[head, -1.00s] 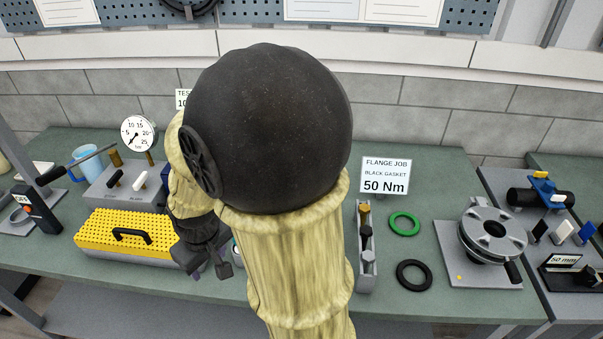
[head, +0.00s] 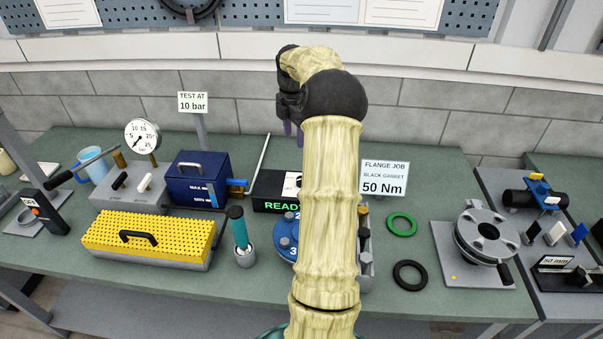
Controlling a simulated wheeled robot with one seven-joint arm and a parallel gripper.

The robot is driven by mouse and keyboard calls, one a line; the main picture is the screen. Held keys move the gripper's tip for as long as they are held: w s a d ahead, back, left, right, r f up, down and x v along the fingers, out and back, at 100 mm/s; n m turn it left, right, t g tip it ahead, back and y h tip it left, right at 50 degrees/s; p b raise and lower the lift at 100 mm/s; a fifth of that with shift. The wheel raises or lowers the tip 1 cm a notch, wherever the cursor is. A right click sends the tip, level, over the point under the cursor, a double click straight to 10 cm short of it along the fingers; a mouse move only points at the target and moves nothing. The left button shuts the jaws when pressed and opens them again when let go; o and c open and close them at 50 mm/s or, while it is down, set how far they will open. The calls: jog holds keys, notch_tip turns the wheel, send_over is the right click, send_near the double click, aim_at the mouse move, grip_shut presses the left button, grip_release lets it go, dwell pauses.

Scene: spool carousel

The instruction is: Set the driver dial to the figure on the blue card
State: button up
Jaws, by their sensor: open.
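A driver-like tool with a teal handle (head: 239,229) stands upright in a small grey holder at the front middle of the bench. I cannot make out a dial scale on it. A small blue card-like plate (head: 578,234) stands at the far right, and no figure on it can be read. My gripper (head: 293,131) is raised over the back of the bench, left of the flange job sign, with its fingers pointing down. It is open and appears empty, partly hidden by my wrist. It is well apart from the driver.
A black box reading READY (head: 270,206) and a numbered blue disc (head: 286,248) are partly hidden by my arm. White signs read TEST AT 10 bar (head: 193,102) and FLANGE JOB 50 Nm (head: 384,178). A yellow perforated box (head: 150,235) and blue tank (head: 190,172) stand left.

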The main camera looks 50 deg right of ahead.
jog(key=shift+s+d+r+n, duration=0.15)
jog(key=shift+s+d, duration=0.1)
jog(key=shift+d, duration=0.25)
jog(key=shift+s+d+r+n, duration=0.15)
jog(key=shift+s+d, duration=0.1)
jog(key=shift+d, duration=0.25)
jog(key=shift+f, duration=0.2)
notch_tip(320, 180, down, 17)
jog(key=p, duration=0.3)
jog(key=shift+f, duration=0.1)
jog(key=c, duration=1)
